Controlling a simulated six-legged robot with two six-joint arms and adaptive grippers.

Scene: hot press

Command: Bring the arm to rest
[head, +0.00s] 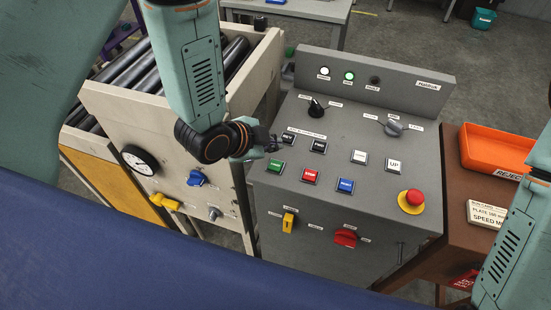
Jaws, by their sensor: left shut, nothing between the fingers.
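My left arm comes in from the upper left and hangs down between the roller conveyor and the grey control panel (370,155). My left gripper (272,145) is at the panel's left edge, near the REV button (287,138) and above the green button (275,166). It looks shut and holds nothing. Whether it touches the panel I cannot tell. Part of my right arm shows at the lower right edge; its gripper is out of view.
The panel carries a black knob (317,108), a grey knob (393,127), a red stop button (310,176), a red emergency mushroom (414,197) and several switches. A pressure gauge (139,160) is on the conveyor's front. An orange tray (490,150) stands on the brown table at right.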

